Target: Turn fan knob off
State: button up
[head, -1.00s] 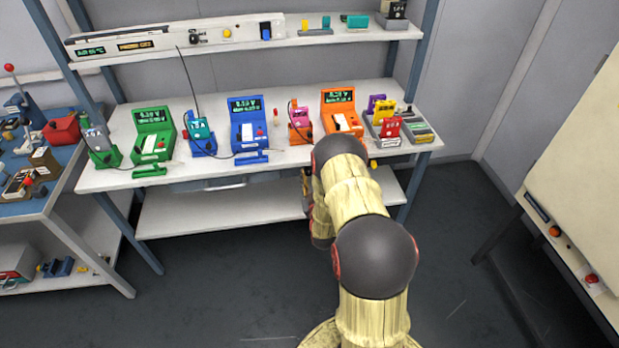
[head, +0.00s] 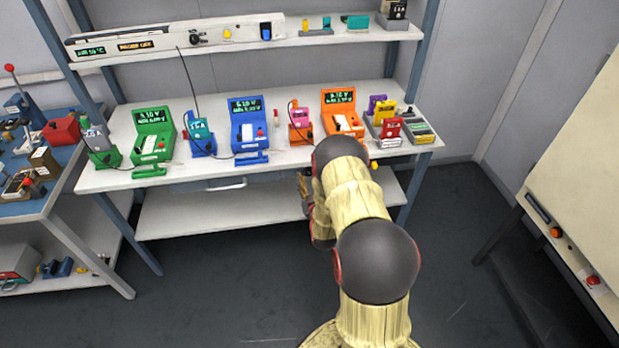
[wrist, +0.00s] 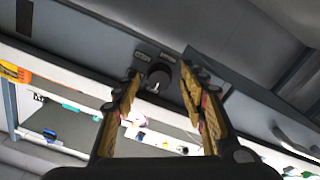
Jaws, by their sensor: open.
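A round dark knob (wrist: 158,74) with a small pale pointer mark sits on a grey panel in the wrist view. Two small labels (wrist: 142,57) are beside it; their text is too small to read. My gripper (wrist: 161,84) is open, its yellow-and-dark fingers on either side of the knob in the picture, with nothing held. I cannot tell whether the fingertips touch the knob.
The bench (head: 275,172) carries green, blue and orange meter stations (head: 342,120) and several small cells. A drawer handle (head: 227,184) is left of my arm. A shelf panel above has another black knob (head: 197,39) and a yellow knob (head: 227,33).

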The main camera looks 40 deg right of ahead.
jog(key=v, duration=1.2)
jog(key=shift+f, duration=0.15)
dwell(0.3)
